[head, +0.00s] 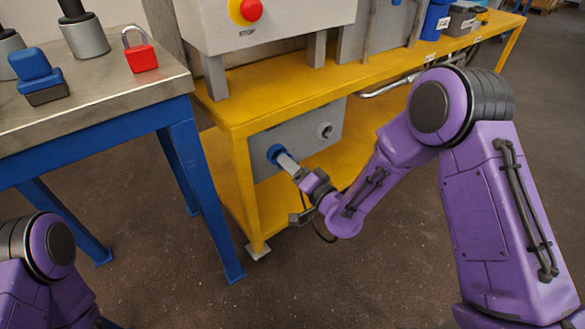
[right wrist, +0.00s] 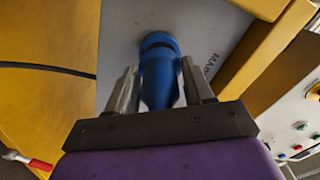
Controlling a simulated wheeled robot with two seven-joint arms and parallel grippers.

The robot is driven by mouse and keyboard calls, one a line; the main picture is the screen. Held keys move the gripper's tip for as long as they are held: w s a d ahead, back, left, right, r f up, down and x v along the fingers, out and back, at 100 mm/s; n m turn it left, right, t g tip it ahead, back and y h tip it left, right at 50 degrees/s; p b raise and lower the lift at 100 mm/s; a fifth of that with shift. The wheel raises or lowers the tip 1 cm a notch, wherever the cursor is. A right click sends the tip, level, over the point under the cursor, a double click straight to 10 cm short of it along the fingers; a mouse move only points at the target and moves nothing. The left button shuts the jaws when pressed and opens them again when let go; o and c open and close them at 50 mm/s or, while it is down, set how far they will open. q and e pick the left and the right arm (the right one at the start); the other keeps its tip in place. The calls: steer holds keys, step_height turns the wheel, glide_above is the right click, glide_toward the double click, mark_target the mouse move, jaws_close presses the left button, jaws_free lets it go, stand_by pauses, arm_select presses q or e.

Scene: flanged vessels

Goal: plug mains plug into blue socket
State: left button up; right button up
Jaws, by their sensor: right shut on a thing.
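My right gripper (head: 288,165) is at the blue socket. In the right wrist view, its two metal fingers (right wrist: 160,88) are shut on the blue mains plug (right wrist: 160,80), which points at the panel (right wrist: 118,40). A blue ring with a dark band (right wrist: 159,42) shows at the plug's far end, against the panel. How deep the plug sits is hidden. My left gripper is out of view; only part of its arm shows.
The yellow bench (head: 290,100) stands over the panel, with a leg (head: 245,190) left of it. A blue-legged steel table (head: 100,110) with a red padlock (head: 141,52) stands at left. A black cable (right wrist: 45,68) crosses the right wrist view's left side.

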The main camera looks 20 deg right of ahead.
steer(key=shift+x, duration=1.1)
steer(key=o, duration=1.5)
